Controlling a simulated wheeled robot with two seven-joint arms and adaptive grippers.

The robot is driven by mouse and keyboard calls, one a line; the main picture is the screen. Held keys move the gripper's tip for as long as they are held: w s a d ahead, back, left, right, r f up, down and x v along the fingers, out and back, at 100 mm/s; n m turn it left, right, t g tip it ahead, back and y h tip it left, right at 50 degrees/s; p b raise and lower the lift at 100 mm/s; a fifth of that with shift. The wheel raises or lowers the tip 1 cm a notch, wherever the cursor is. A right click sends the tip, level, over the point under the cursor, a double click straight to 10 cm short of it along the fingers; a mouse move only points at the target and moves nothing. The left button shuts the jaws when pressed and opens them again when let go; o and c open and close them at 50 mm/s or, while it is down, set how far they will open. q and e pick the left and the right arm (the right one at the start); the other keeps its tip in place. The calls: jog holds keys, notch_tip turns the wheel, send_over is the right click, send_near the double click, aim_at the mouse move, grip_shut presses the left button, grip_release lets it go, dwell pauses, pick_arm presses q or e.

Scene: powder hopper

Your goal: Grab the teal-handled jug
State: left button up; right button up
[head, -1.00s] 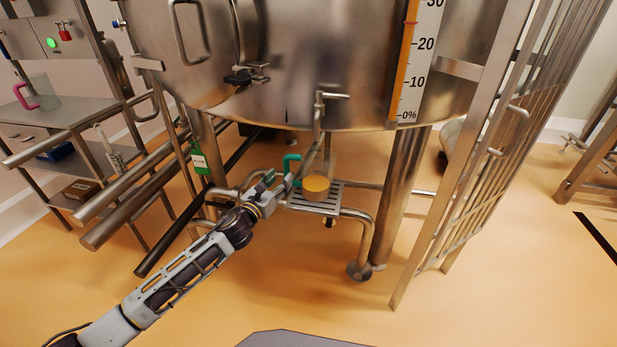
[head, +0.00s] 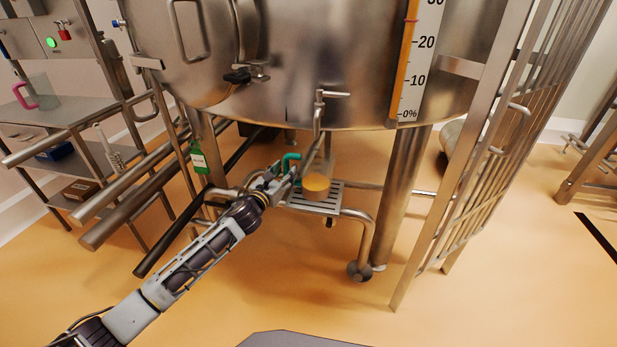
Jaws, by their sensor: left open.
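The teal-handled jug (head: 317,189) stands on a slotted metal shelf (head: 318,206) below the hopper's outlet tap. Orange-yellow content shows in its clear body, and its teal handle (head: 291,158) points to the left. My left gripper (head: 284,172) is open at the handle, on the jug's left side. Its fingers partly cover the handle, and I cannot tell whether they touch it. My right gripper does not show.
The steel hopper (head: 300,70) with its tap (head: 319,110) hangs above the jug. A hopper leg (head: 400,195) and a railing gate (head: 470,160) stand to the right. Horizontal pipes (head: 130,190) lie to the left. A pink-handled jug (head: 37,93) stands on the left rack.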

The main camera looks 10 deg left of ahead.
pick_arm(q)
jog(key=shift+w+d, duration=0.1)
jog(key=shift+w, duration=0.15)
dwell(0.3)
grip_shut()
jog(key=shift+r, duration=0.1)
